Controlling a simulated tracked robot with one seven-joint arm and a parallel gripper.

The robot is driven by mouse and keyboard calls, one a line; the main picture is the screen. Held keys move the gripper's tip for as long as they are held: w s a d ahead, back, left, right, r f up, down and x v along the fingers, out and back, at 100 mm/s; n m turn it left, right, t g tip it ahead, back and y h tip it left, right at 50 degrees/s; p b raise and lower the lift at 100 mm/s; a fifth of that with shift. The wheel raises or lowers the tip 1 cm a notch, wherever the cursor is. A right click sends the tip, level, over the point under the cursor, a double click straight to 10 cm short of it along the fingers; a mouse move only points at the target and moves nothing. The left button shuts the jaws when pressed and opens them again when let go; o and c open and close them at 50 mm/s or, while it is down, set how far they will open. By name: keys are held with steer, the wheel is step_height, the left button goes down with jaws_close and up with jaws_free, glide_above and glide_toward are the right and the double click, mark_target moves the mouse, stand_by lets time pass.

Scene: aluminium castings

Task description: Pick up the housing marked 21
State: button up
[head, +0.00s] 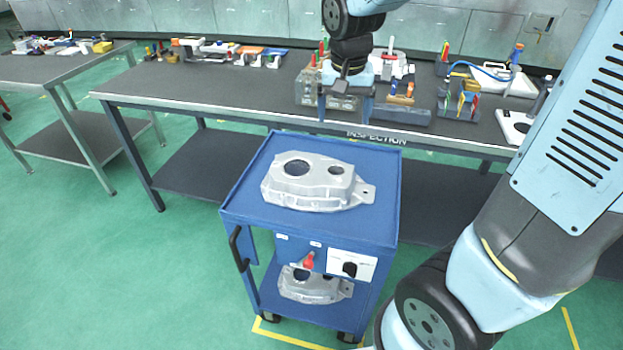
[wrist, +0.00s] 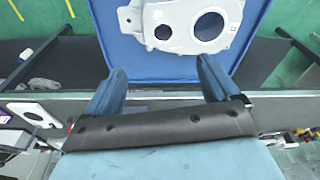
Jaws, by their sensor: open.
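A grey cast aluminium housing (head: 317,190) with one large and one small round hole lies flat on the blue cart's top. It also shows at the top of the wrist view (wrist: 182,38), with a small dark mark near the large hole that I cannot read surely. A second, similar housing (head: 312,288) sits on the cart's lower shelf, partly hidden by the cart; I see no number on it. My gripper (head: 345,112) is open and empty, pointing down above and behind the cart, near the bench's front edge. Its two blue fingers (wrist: 160,72) are apart from the housing.
The blue cart (head: 245,190) has a raised rim, a black side handle and a front panel with a red knob. Behind it runs a long inspection bench (head: 150,90) with blocks and tools. Another bench (head: 50,72) stands far left. Green floor is open at left.

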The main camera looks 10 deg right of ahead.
steer(key=g+h, duration=0.1)
glide_above(318, 169)
steer(key=s+a, duration=0.1)
steer(key=s, duration=0.1)
step_height(318, 169, down, 8)
steer(key=shift+m, duration=0.4)
steer(key=f, duration=0.6)
steer(key=w+f, duration=0.1)
steer(key=f, duration=0.2)
steer(key=shift+d, duration=0.25)
steer(key=shift+w+d+f, duration=0.1)
steer(key=shift+w+f, duration=0.05)
steer(key=shift+f, duration=0.7)
steer(key=shift+w+d+f, duration=0.1)
steer(key=shift+w+f, duration=0.05)
steer(key=shift+f, duration=0.65)
steer(key=shift+w+d+f, duration=0.1)
steer(key=shift+w+f, duration=0.05)
steer(key=shift+f, duration=0.7)
jaws_close()
